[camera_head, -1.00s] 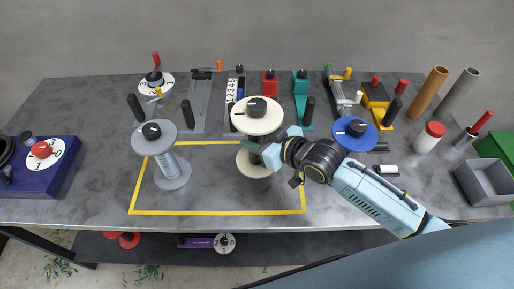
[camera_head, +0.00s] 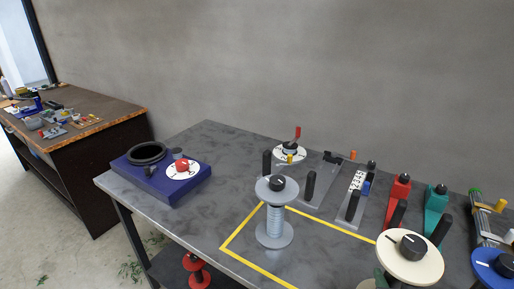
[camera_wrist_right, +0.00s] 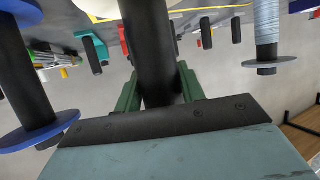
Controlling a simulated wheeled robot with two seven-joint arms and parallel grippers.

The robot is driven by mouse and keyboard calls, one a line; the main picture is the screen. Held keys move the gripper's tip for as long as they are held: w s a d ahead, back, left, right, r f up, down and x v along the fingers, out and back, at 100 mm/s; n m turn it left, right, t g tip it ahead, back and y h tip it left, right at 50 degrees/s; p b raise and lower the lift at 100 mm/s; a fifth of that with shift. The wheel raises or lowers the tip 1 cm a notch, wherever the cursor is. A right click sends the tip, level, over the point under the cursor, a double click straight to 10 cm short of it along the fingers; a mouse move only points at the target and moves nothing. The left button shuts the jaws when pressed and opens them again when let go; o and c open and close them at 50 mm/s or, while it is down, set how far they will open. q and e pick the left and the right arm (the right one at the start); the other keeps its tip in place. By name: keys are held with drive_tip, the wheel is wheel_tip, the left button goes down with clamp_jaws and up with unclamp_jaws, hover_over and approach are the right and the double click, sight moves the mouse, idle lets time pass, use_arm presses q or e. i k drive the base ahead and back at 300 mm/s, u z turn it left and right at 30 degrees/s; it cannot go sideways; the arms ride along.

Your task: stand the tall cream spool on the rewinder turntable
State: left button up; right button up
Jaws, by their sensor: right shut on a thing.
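The tall cream spool (camera_head: 418,266) shows at the lower right of the head view by its round cream top flange and black knob. Its lower part is cut off, so I cannot tell there how high its base is. In the right wrist view its dark core (camera_wrist_right: 146,35) stands between the green fingers of my right gripper (camera_wrist_right: 160,88), which is shut on it. The rewinder (camera_head: 150,182) is a blue box at the table's left end, with an empty black ring turntable (camera_head: 147,153) and a red knob on a white dial. My left gripper is not in view.
A grey spool (camera_head: 275,228) stands by the yellow outline, between the cream spool and the rewinder. A blue spool (camera_head: 492,268) is at the right edge. Several clamps and tools line the back. The tabletop between the grey spool and rewinder is clear.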

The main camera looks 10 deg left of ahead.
sight(147, 153)
drive_tip(key=u, duration=0.45)
drive_tip(key=k, duration=1.05)
drive_tip(key=u, duration=1.45)
drive_tip(key=i, duration=1.2)
drive_tip(key=u, duration=0.6)
drive_tip(key=i, duration=1.6)
drive_tip(key=z, duration=1.4)
drive_tip(key=i, duration=0.8)
drive_tip(key=z, duration=0.8)
drive_tip(key=i, duration=0.5)
drive_tip(key=u, duration=0.05)
